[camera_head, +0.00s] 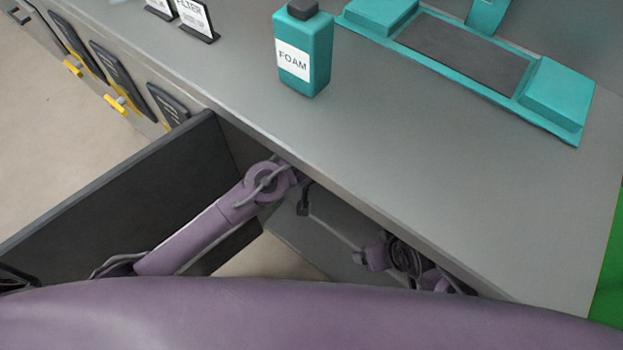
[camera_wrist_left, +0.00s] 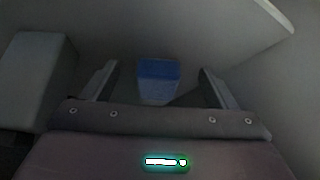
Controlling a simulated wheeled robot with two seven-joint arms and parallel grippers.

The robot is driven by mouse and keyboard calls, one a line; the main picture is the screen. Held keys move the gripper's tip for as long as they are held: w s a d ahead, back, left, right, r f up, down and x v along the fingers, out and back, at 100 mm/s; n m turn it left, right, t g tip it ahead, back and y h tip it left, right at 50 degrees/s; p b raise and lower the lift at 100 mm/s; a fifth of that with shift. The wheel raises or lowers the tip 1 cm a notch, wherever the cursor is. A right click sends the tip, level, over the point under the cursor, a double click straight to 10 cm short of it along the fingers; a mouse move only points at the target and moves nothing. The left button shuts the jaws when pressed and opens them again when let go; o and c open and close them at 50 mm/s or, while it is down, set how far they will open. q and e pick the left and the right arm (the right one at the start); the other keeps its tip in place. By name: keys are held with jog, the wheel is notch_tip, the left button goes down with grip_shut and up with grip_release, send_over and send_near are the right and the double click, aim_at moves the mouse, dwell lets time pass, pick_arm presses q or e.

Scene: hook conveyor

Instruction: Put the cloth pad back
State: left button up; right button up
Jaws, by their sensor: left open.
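A small blue block-like thing (camera_wrist_left: 158,80), perhaps the cloth pad, shows in the left wrist view. It lies ahead of my left gripper (camera_wrist_left: 159,85), between the lines of its two fingers. The fingers are wide apart and do not touch it. In the head view my left arm reaches from the left to below the worktop's front edge, and its gripper is hidden there. Some of my purple arm parts show under the edge at the right, but I make out no right gripper fingers.
A teal FOAM bottle (camera_head: 303,52) stands on the grey worktop (camera_head: 400,150). Behind it is a teal fixture (camera_head: 555,98) with a dark plate. A dark panel (camera_head: 120,190) runs beside my left arm. In the left wrist view a grey block (camera_wrist_left: 35,85) stands at the left in a dim space.

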pick_arm(q)
jog(key=s, duration=0.2)
jog(key=s+a, duration=0.1)
jog(key=s, duration=0.2)
pick_arm(e)
jog(key=shift+s+d, duration=0.1)
jog(key=shift+d, duration=0.15)
pick_arm(q)
jog(key=shift+s+d, duration=0.1)
jog(key=shift+s, duration=0.2)
jog(key=s+a+f+m+g, duration=0.1)
jog(key=s+a+g, duration=0.1)
jog(key=s+a, duration=0.8)
jog(key=s, duration=0.3)
jog(key=shift+s+a+m+g, duration=0.15)
jog(key=shift+a+m+g, duration=0.1)
jog(key=shift+m+g, duration=0.15)
